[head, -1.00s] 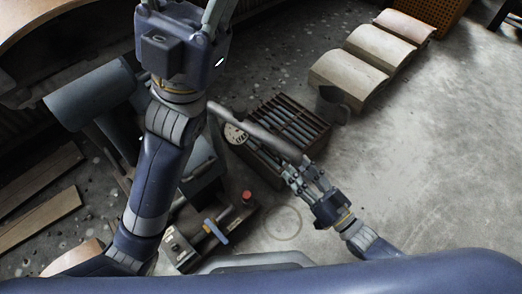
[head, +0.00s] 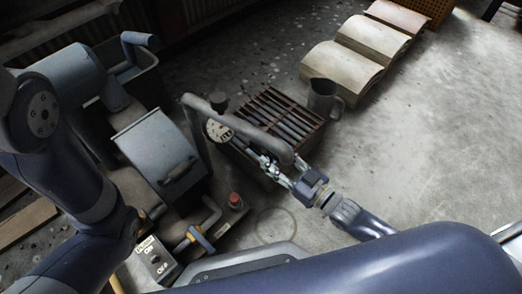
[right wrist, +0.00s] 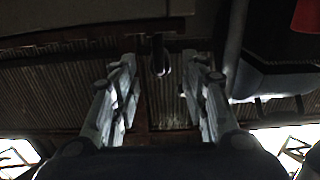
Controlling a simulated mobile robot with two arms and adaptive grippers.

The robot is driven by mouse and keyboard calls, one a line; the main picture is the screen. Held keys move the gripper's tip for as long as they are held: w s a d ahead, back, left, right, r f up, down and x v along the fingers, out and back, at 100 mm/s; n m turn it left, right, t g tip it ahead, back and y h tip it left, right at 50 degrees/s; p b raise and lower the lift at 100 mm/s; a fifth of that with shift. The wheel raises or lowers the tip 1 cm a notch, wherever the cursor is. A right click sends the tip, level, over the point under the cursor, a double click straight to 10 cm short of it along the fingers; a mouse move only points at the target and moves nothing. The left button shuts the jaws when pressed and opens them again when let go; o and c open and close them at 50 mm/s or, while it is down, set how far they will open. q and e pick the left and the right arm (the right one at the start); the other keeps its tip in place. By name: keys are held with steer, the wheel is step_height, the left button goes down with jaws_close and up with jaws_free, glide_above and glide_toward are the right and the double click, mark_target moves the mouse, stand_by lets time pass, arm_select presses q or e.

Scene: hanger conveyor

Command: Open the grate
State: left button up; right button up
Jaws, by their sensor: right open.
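The dark slatted grate (head: 284,113) sits on a rusty brown box in the middle of the head view. It lies flat over the box. A thick grey pipe (head: 240,124) passes in front of it and hides part of its near side. My right gripper (head: 274,168) is open at the near side of the box, by the end of the pipe. In the right wrist view, the two open fingers (right wrist: 158,82) stand apart on either side of a small dark hook-like part (right wrist: 160,55); no contact shows. My left gripper is out of view.
A round gauge (head: 219,131) is beside the pipe. A grey mug (head: 323,98) stands right of the grate. A grey box with a handled lid (head: 158,150), a red knob (head: 235,200) and a switch box (head: 153,262) are at left.

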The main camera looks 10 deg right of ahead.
mark_target(267, 153)
steer(key=b+x, duration=0.2)
steer(key=x, duration=0.2)
steer(key=shift+w+a+f, duration=0.15)
steer(key=shift+w, duration=0.1)
steer(key=shift+w+a+b, duration=0.3)
steer(key=shift+w+a, duration=0.05)
steer(key=shift+w, duration=0.15)
jaws_close()
